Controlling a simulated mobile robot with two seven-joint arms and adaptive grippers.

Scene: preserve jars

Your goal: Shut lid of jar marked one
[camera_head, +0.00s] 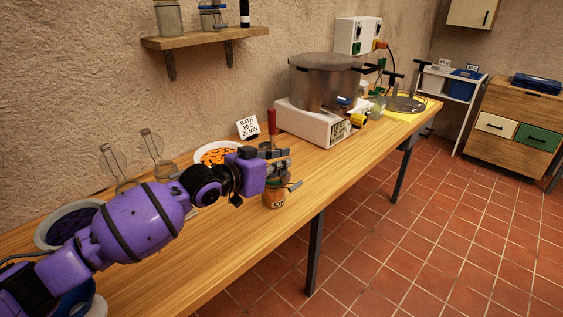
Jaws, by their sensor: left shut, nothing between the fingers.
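A small jar (274,198) with orange contents stands on the wooden worktop near its front edge. A small mark shows on its front, too small to read for sure. Part of a wire clasp sticks out at its right. My left gripper (287,164) is shut and empty, just above and behind the jar's top. It hides much of the jar's lid area, so I cannot tell whether the lid is closed or whether the fingers touch it. My right gripper is out of view.
Clear glassware (113,170) stands behind my left arm. A plate of orange pieces (216,153), a red-handled tool (271,122) and a bath sign (247,127) are behind the gripper. A large pot (322,84) stands farther right. The worktop between is clear.

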